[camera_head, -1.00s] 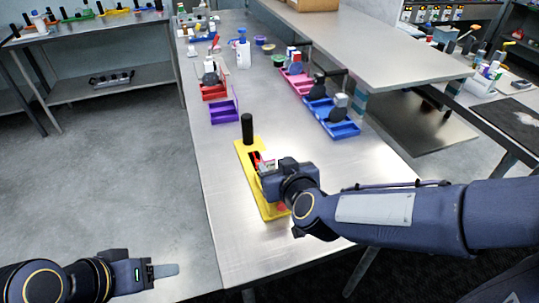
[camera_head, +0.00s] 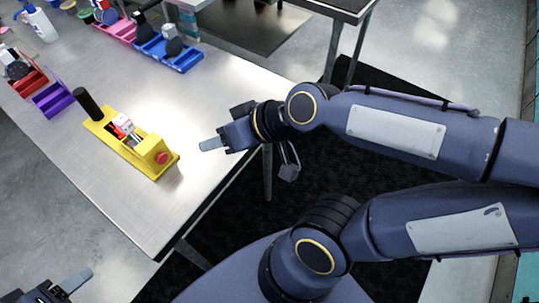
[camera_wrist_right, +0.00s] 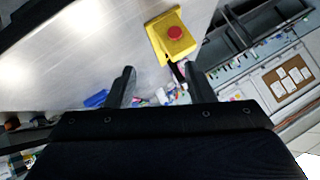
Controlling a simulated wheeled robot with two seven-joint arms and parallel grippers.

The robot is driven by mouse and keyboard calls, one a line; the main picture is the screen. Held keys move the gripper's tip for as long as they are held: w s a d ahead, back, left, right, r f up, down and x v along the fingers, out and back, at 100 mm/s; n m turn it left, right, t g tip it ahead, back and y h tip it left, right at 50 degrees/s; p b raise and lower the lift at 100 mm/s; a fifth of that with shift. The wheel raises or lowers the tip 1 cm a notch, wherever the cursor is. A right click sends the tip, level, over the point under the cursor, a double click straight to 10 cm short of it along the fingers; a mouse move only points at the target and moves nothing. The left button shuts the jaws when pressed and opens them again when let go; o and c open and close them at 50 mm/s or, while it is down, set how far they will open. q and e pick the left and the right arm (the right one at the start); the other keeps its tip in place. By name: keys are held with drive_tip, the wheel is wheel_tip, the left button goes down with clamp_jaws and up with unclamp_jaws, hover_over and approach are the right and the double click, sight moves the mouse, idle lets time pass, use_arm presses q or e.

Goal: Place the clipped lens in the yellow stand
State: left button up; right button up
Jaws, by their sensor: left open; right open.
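The yellow stand (camera_head: 112,137) lies on the metal table, with a black upright post at its far end and a block with a red button at its near end. A small red and white piece (camera_head: 124,125), which may be the clipped lens, sits in the stand between post and block. My right gripper (camera_head: 205,145) is open and empty, to the right of the stand and apart from it. The stand's red-button end (camera_wrist_right: 174,36) shows beyond the open fingers in the right wrist view. My left gripper (camera_head: 85,277) is open at the bottom left, off the table.
A purple tray (camera_head: 54,99) and a red tray (camera_head: 28,84) stand left of the stand. A blue tray (camera_head: 186,61) and a pink one (camera_head: 118,34) hold items at the back. The table (camera_head: 215,90) is bare right of the stand.

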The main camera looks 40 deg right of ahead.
drive_tip(key=s+d+f+m+g+h, duration=0.2)
drive_tip(key=s+d+f, duration=0.1)
drive_tip(key=s+d, duration=0.2)
drive_tip(key=s, duration=0.2)
drive_tip(key=shift+s+d+f+m, duration=0.15)
drive_tip(key=shift+s+d+m, duration=0.05)
drive_tip(key=shift+s+m, duration=0.15)
